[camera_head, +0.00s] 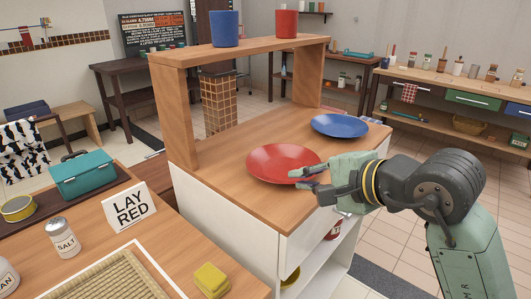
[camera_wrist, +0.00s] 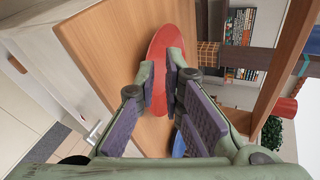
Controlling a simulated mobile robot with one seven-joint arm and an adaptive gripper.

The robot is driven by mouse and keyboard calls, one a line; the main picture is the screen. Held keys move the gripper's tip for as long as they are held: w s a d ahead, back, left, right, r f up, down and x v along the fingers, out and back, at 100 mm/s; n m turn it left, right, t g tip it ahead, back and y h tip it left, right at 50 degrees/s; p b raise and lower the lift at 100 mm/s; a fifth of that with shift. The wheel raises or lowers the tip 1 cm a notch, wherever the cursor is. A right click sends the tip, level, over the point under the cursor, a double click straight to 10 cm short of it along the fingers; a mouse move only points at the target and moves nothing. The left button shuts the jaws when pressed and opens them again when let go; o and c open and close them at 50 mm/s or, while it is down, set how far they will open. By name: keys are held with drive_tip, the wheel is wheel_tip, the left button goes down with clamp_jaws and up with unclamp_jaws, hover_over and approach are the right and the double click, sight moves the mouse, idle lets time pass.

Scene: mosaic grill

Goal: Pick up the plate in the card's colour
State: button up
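The card (camera_head: 130,206) reads "LAY RED" and stands on the near wooden table. The red plate (camera_head: 272,163) is at the front part of the wooden counter top (camera_head: 225,190). The blue plate (camera_head: 340,125) lies behind it to the right. My gripper (camera_head: 302,172) is at the red plate's right rim, coming from the right. In the wrist view, the fingertips (camera_wrist: 164,78) are close together at the red plate (camera_wrist: 176,32), with red showing between them. Whether the pads touch the rim is unclear. A little blue shows behind the right finger.
A wooden shelf (camera_head: 245,48) over the counter's back carries a blue cup (camera_head: 224,28) and a red cup (camera_head: 286,23). A salt shaker (camera_head: 64,239), a yellow sponge (camera_head: 211,280) and a teal box (camera_head: 82,176) are on the near table. Counter space left of the red plate is clear.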

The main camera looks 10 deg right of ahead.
sight(303, 191)
drive_tip(key=w+d+f+h+p, duration=0.1)
drive_tip(key=w+d+f+h, duration=0.1)
drive_tip(key=w+d+f, duration=0.1)
drive_tip(key=shift+w+d+f+m+p, duration=0.35)
drive_tip(key=shift+w+d+m, duration=0.1)
drive_tip(key=shift+d, duration=0.1)
drive_tip(key=p+x, duration=0.2)
drive_tip(key=x, duration=0.3)
drive_tip(key=shift+a+r+p, duration=0.2)
drive_tip(key=shift+p, duration=0.2)
drive_tip(key=shift+w+f, duration=0.25)
drive_tip(key=shift+c, duration=0.3)
clamp_jaws()
drive_tip(key=shift+r, duration=0.1)
